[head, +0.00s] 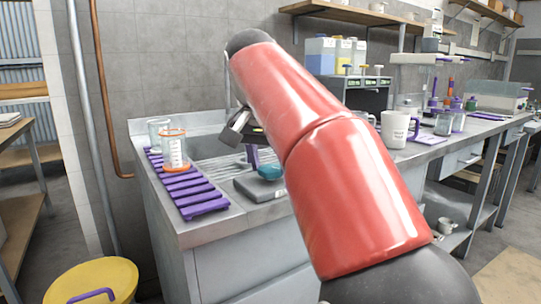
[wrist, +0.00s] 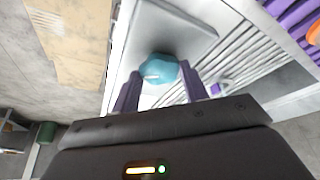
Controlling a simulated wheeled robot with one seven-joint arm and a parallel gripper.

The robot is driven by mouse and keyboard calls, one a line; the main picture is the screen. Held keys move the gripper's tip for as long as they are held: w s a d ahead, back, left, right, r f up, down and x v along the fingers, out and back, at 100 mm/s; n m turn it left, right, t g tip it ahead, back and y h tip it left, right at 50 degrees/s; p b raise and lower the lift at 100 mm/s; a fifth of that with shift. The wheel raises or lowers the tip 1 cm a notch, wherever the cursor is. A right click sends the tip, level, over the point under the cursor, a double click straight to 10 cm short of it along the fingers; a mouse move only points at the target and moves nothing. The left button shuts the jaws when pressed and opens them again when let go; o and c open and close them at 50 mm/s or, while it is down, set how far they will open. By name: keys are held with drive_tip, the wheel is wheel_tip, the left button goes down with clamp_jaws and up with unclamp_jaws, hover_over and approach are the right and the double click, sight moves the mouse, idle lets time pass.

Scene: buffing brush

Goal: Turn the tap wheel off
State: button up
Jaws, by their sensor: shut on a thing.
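A teal, rounded knob that looks like the tap wheel (head: 271,172) sits on a grey block beside the sink in the head view. It also shows in the wrist view (wrist: 158,68), between the tips of my purple fingers. My gripper (head: 256,163) reaches down to it from behind my red arm. In the wrist view my gripper (wrist: 157,78) is shut on the knob, one finger on each side. My arm hides part of the sink area, and I cannot see a spout clearly.
A purple slatted rack (head: 190,190) lies along the counter's left edge, with an orange-rimmed beaker (head: 174,150) and another clear beaker on it. A white mug (head: 397,130) stands right of my arm. A yellow-lidded bin (head: 92,282) stands on the floor at left.

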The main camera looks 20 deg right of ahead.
drive_tip(key=shift+w+a+m+g+h+p, duration=0.1)
drive_tip(key=shift+m+g+h+p, duration=0.2)
drive_tip(key=shift+m, duration=0.8)
drive_tip(key=shift+w+a+m+g+h+p, duration=0.1)
drive_tip(key=shift+m+g+h+p, duration=0.2)
drive_tip(key=shift+m, duration=0.8)
drive_tip(key=o, duration=1)
